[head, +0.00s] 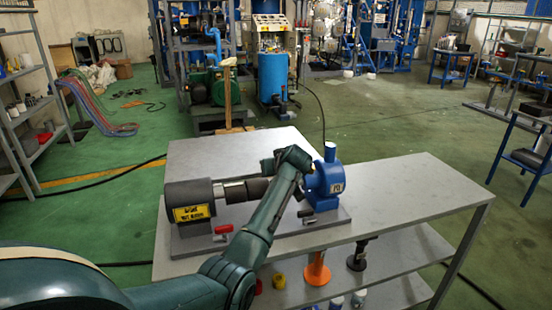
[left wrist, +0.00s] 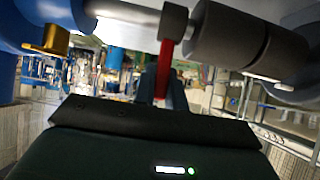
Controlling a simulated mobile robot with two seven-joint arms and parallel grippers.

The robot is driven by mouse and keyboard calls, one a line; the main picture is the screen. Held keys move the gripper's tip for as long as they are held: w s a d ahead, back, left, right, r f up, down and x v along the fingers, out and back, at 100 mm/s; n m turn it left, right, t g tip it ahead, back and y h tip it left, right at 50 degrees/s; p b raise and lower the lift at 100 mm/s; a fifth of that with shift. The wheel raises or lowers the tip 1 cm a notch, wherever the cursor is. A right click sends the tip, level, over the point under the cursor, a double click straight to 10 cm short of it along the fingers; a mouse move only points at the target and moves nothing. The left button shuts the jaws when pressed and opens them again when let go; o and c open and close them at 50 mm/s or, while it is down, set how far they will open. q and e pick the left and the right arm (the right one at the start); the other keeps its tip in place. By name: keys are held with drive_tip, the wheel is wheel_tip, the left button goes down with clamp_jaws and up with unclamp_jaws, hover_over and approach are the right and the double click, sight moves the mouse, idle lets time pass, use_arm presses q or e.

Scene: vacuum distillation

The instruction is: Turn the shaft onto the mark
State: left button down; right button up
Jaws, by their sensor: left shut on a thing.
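A grey motor (head: 188,205) with a yellow label and a blue pump (head: 326,180) stand on a base plate, joined by a shaft (head: 235,193) with a dark coupling (head: 257,188). In the left wrist view, the dark coupling (left wrist: 245,42) and bare shaft (left wrist: 122,12) run across the top. A dark collar (left wrist: 173,22) on the shaft carries a red handle (left wrist: 165,62). My left gripper (left wrist: 161,88) is shut on this handle from below. In the head view my left arm crosses in front of the shaft and hides its fingers. I cannot make out the mark.
A red-handled clamp (head: 223,229) and a dark-handled one (head: 306,213) sit at the base plate's front edge. The grey table (head: 415,192) is clear to the right. Its lower shelf holds an orange stand (head: 317,270) and a yellow item (head: 279,281).

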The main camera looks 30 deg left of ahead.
use_arm(q)
drive_tip(key=shift+w+a+g+h+p, duration=0.2)
drive_tip(key=shift+g+h+p, duration=0.15)
drive_tip(key=shift+p, duration=0.25)
drive_tip(key=c, duration=1.4)
unclamp_jaws()
drive_tip(key=shift+c, duration=0.2)
drive_tip(key=v, duration=1.3)
drive_tip(key=shift+b, duration=0.35)
